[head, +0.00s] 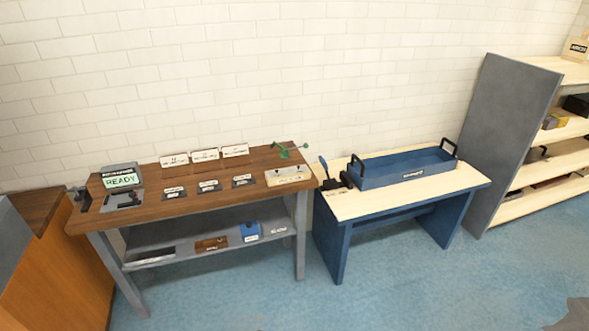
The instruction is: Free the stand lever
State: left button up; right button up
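Two lever-like parts show in the head view, and I cannot tell which one is the stand lever. A dark upright lever with a blue handle (325,168) stands at the left end of the light-topped blue table, beside a black block (346,176). A green clamp-like piece (286,151) with a thin arm sits at the back right of the brown workbench, behind a pale labelled board (288,175). What holds either part is too small to make out. Neither of my grippers is in view.
The brown workbench (235,179) carries a READY display (122,178), several labels and a lower shelf. A blue tray (402,168) with black handles fills much of the blue table (350,208). A grey panel (506,135) and shelves stand right. The blue floor in front is open.

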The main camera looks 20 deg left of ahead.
aim_at(323, 163)
jog(key=k+j+u, duration=0.2)
jog(key=j+u, duration=0.2)
jog(key=j, duration=0.25)
jog(key=i+z, duration=0.2)
jog(key=i, duration=0.35)
jog(key=i+j+z, duration=0.2)
jog(key=i, duration=0.3)
jog(key=i+j+z, duration=0.2)
jog(key=i, duration=0.35)
jog(key=i+j+z, duration=0.2)
jog(key=i+j, duration=0.15)
jog(key=i, duration=0.15)
jog(key=i+j+z, duration=0.2)
jog(key=i+j, duration=0.15)
jog(key=i, duration=0.15)
